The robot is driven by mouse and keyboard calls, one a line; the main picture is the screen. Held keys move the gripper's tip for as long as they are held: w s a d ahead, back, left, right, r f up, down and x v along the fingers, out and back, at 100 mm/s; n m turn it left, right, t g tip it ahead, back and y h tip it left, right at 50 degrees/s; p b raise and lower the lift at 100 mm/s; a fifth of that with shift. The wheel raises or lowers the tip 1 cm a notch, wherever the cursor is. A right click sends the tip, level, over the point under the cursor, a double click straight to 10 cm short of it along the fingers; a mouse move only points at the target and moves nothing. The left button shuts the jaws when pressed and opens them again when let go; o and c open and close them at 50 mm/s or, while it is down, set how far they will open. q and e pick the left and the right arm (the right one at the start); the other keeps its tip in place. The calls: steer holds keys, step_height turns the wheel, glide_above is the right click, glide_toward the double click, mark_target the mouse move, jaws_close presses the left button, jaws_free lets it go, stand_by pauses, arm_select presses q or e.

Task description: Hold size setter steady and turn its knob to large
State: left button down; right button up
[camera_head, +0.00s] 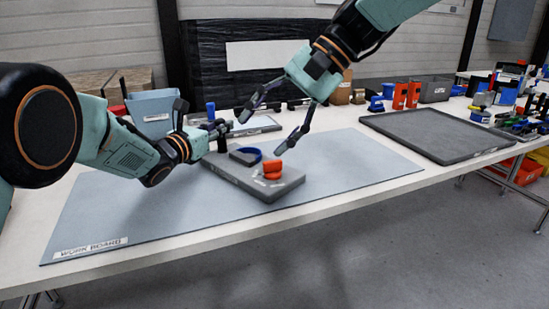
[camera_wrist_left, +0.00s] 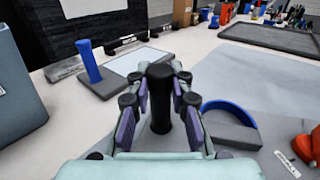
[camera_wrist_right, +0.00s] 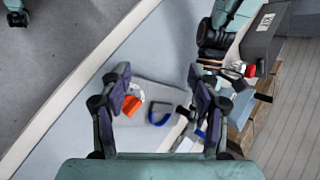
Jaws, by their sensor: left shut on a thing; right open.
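The size setter (camera_head: 235,178) is a grey slab on the work board, bearing a blue curved band (camera_head: 246,151), an orange-red knob (camera_head: 272,170) and a black upright post (camera_wrist_left: 160,98). My left gripper (camera_head: 222,133) is shut on the post at the slab's far left end; its fingers flank the post in the left wrist view. My right gripper (camera_head: 264,133) is open and empty above the slab, apart from the knob. In the right wrist view the knob (camera_wrist_right: 131,106) shows near the left finger. The knob's setting is too small to read.
The blue-grey work board (camera_head: 130,215) has free room around the setter. Behind stand a light blue bin (camera_head: 152,112) and a white-topped panel with a blue post (camera_wrist_left: 88,62). A dark grey tray (camera_head: 437,134) lies to the right, with several tools beyond it.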

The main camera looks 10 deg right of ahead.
steer(key=n+h, duration=0.2)
steer(key=n+t+h, duration=0.4)
steer(key=n+h, duration=0.1)
steer(key=h, duration=0.1)
glide_toward(273, 161)
steer(key=x, duration=0.8)
steer(key=shift+w+f, duration=0.15)
steer(key=shift+f, duration=0.2)
steer(key=c, duration=1.2)
